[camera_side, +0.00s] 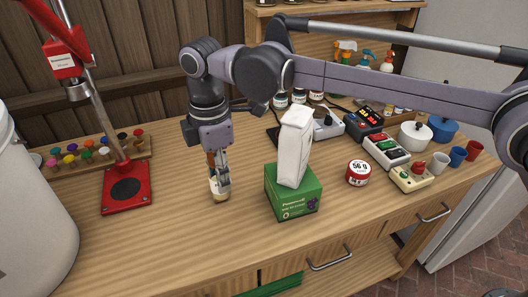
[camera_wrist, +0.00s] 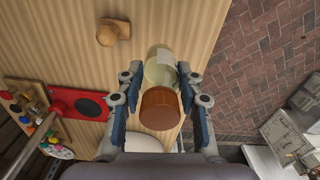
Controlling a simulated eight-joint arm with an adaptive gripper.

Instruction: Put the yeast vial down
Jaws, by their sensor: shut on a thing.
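The yeast vial (camera_wrist: 160,66) is pale yellow glass with a white label and a brown cap (camera_wrist: 160,108). In the wrist view it lies between the two fingers of my gripper (camera_wrist: 158,80), which are shut on it, with the cap toward the camera. In the side view my gripper (camera_side: 219,176) points down over the left-middle of the wooden bench (camera_side: 150,235). The vial's pale lower end (camera_side: 219,191) shows below the fingers, close above the bench top or on it; I cannot tell which.
A green box (camera_side: 292,196) with a white packet (camera_side: 294,148) on it stands right of my gripper. A red stand base (camera_side: 126,188) is at left. A wooden knob-like piece (camera_wrist: 113,32) shows in the wrist view.

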